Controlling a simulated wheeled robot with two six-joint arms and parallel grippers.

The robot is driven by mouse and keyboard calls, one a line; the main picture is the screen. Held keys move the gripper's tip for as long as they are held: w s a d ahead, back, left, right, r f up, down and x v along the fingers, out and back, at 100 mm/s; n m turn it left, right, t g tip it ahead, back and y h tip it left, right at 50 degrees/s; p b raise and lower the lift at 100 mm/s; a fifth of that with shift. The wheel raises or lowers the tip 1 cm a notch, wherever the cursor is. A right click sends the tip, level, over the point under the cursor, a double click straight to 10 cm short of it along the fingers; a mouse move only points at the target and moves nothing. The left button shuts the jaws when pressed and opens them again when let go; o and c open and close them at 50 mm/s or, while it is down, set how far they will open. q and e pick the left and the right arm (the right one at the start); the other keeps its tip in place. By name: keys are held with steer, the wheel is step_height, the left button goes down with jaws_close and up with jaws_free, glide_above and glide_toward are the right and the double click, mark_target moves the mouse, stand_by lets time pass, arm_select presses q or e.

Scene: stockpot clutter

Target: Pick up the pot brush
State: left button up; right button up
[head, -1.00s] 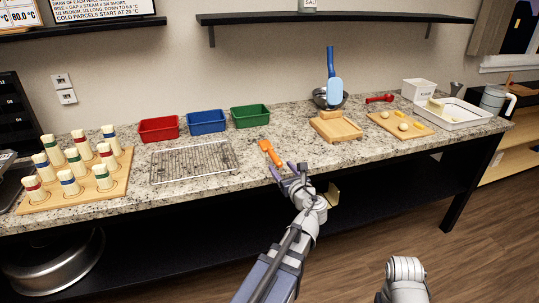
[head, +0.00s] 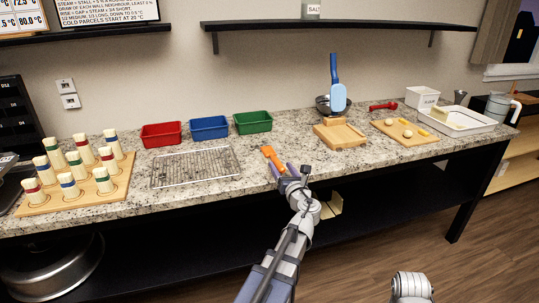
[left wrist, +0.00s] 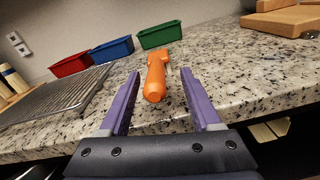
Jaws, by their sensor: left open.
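The pot brush, an orange-handled tool (head: 273,158), lies on the granite counter near its front edge. In the left wrist view its thick orange handle (left wrist: 155,80) points toward me, with the wider head at the far end. My left gripper (head: 289,171) is at the counter's front edge, just short of the handle's near end. In the left wrist view the open purple fingers (left wrist: 161,100) stand to either side of the handle's near end, with gaps on both sides. Nothing is held. My right gripper is out of view.
A wire rack (head: 195,167) lies left of the brush. Red (head: 161,134), blue (head: 209,127) and green (head: 253,123) bins stand behind. The counter around the brush is clear.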

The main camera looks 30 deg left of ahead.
mark_target(276, 158)
arm_select(q)
steer(key=x, duration=0.4)
steer(key=shift+w+a, duration=0.1)
steer(key=shift+a, duration=0.35)
steer(key=shift+c, duration=0.2)
jaws_close()
